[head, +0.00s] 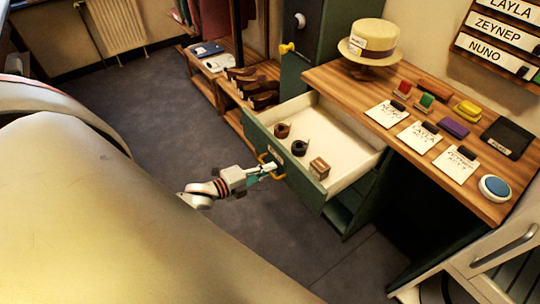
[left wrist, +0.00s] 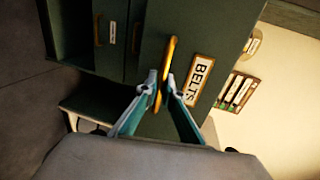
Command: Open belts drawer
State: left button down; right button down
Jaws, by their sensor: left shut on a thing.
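The belts drawer (head: 345,168) is a green-fronted drawer with a pale inside, and it stands well out from the wooden-topped desk. In it lie two rolled belts, one brown (head: 282,131) and one dark (head: 299,148), and a small brown box (head: 319,168). Its label (left wrist: 199,80) reads BELTS in the left wrist view. My left gripper (head: 268,169) is shut on the drawer's yellow handle (head: 273,167); its fingers (left wrist: 162,92) lie on both sides of the handle bar (left wrist: 168,62). My right gripper is not in view.
A green cabinet (head: 318,45) and a shoe rack (head: 232,108) stand behind the drawer. The floor (head: 130,120) left of it is clear.

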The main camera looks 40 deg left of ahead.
pick_arm(q)
jog(key=c, duration=2.5)
grip_release()
jog(key=v, duration=1.2)
jog(key=s+d+f+n+g+y, duration=0.1)
jog(key=d+f+n, duration=0.1)
jog(key=d+n, duration=0.4)
jog(key=s+d+f+n+g, duration=0.1)
jog(key=s+d+f+n, duration=0.1)
jog(key=d+n, duration=0.3)
jog(key=s+d+f+n+g+y, duration=0.1)
jog(key=s+d+f+n, duration=0.1)
jog(key=d+n, duration=0.4)
jog(key=shift+s+d+n+g+y, duration=0.1)
jog(key=shift+d+n+g+y, duration=0.25)
jog(key=shift+d, duration=0.55)
